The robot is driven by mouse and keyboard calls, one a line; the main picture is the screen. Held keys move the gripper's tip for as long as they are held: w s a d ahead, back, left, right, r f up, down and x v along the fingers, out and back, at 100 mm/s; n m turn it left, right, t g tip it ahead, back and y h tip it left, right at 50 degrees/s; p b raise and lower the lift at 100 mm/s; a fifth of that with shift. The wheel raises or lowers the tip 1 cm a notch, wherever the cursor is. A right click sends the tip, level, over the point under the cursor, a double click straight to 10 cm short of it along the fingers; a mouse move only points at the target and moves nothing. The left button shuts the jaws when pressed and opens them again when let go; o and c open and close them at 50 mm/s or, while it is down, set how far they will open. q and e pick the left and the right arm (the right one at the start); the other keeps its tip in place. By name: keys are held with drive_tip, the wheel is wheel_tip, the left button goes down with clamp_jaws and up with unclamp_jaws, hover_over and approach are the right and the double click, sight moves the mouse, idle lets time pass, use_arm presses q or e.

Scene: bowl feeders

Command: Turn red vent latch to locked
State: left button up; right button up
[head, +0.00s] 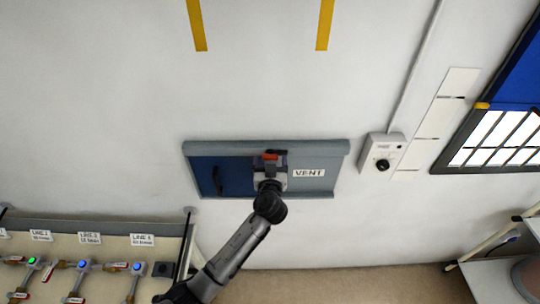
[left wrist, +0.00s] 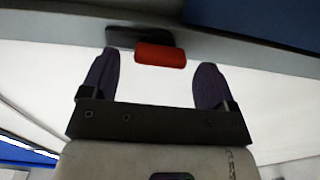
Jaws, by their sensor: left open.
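The red vent latch (head: 270,157) is on the vent panel (head: 318,185), which is grey with a blue left part and a VENT label. In the left wrist view the latch's red handle (left wrist: 160,55) extends right from a black base (left wrist: 124,38), roughly along the grey frame. My left gripper (head: 270,163) is at the panel in front of the latch and partly covers it. In the left wrist view the gripper (left wrist: 156,72) is open, with one finger on each side of the red handle and visible gaps between. Whether the fingertips reach its depth is unclear. My right gripper is not in view.
A black handle (head: 218,181) is on the blue part of the vent. A small control box (head: 383,151) with a black knob is on the wall to the right. A bench with several valves (head: 75,270) stands at lower left.

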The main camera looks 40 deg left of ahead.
use_arm(q)
drive_tip(key=shift+x, duration=0.95)
drive_tip(key=c, duration=0.9)
